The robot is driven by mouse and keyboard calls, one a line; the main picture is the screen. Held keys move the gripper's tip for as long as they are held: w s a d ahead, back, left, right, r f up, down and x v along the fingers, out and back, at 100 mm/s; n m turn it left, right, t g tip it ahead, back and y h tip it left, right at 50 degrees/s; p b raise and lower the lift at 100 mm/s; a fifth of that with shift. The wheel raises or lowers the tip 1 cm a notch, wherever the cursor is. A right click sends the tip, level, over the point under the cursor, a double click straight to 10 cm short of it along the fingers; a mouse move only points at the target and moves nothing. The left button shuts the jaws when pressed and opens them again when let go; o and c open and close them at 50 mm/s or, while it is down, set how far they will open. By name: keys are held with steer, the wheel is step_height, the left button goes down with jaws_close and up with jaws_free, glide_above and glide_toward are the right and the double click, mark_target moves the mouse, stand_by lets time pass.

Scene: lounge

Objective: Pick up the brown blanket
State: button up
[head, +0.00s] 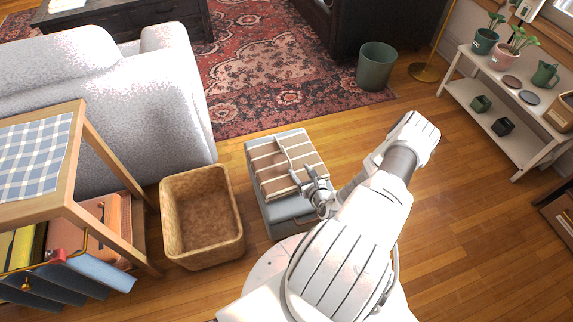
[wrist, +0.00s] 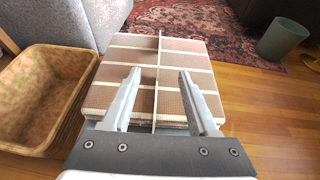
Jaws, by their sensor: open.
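The brown blanket (head: 285,163) is folded flat, brown with pale stripes and a pale ridge or band running along its middle. It lies on top of a grey box-like stand (head: 262,202). In the wrist view the blanket (wrist: 182,87) fills the middle. My gripper (head: 307,180) is over the near part of the blanket. In the wrist view my gripper (wrist: 160,76) is open, with one finger on each side of the pale ridge. Nothing is held. I cannot tell whether the fingertips touch the blanket.
An empty wicker basket (head: 206,217) stands just left of the grey stand. A light sofa (head: 100,100) and a wooden side table (head: 75,190) are further left. A green bin (head: 376,66) and a white plant shelf (head: 507,100) stand right. Wooden floor is clear between them.

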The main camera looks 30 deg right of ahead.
mark_target(285, 153)
steer(key=b+x, duration=0.4)
steer(key=x, duration=0.8)
steer(key=shift+f, duration=0.2)
steer(key=b+x, duration=0.1)
steer(key=x, duration=0.1)
steer(key=b+x, duration=0.1)
steer(key=x, duration=0.1)
steer(key=shift+s+f+b, duration=0.1)
steer(key=shift+f+b, duration=0.2)
steer(key=shift+b, duration=0.1)
steer(key=shift+w, duration=0.5)
jaws_close()
steer(key=shift+d, duration=0.1)
